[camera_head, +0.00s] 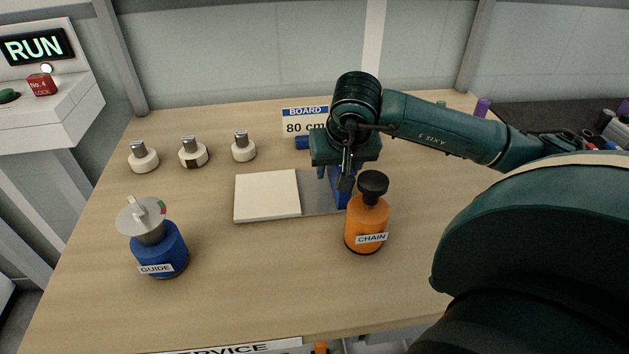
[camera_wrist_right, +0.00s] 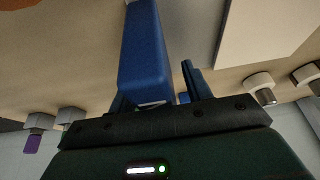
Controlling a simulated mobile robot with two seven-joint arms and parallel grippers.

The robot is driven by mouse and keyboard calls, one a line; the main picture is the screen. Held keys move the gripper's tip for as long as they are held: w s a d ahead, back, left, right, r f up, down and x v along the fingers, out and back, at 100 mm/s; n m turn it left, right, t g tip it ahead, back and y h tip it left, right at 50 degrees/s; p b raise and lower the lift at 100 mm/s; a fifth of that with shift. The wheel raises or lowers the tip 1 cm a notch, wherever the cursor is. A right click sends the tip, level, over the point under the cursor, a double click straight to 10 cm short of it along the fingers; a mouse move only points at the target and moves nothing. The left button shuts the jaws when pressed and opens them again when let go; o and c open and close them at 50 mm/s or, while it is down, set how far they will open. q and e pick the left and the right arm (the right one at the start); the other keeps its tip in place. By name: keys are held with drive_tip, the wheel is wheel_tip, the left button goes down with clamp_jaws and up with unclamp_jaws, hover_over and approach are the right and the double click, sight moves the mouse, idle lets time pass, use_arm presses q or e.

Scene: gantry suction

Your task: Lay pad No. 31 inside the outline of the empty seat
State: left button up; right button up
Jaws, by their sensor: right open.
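A blue block (camera_head: 341,192) stands upright on the table, partly hidden by my right arm and the orange bottle. A pale square pad (camera_head: 267,196) lies flat on a grey plate (camera_head: 318,196) to its left. I can read no No. 31 on either, and no empty seat outline can be made out. My right gripper (camera_head: 335,176) is open over the block. In the right wrist view the blue block (camera_wrist_right: 146,55) comes between the fingers, with a small white label at its near end; contact cannot be told. My left gripper is not in view.
The orange CHAIN bottle (camera_head: 366,229) stands close in front of the block. The blue GUIDE bottle (camera_head: 162,252) stands front left. Three white knobs (camera_head: 193,155) line the back left, beside a BOARD 80 cm sign (camera_head: 305,121). The front middle table is clear.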

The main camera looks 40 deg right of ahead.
drive_tip(key=shift+c, duration=0.2)
clamp_jaws()
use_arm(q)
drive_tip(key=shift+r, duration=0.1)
use_arm(e)
drive_tip(key=shift+r+p, duration=0.35)
drive_tip(key=shift+p, duration=0.1)
use_arm(q)
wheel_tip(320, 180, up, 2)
drive_tip(key=p, duration=0.3)
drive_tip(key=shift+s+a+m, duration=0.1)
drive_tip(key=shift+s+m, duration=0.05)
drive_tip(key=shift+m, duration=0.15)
use_arm(e)
wheel_tip(320, 180, up, 18)
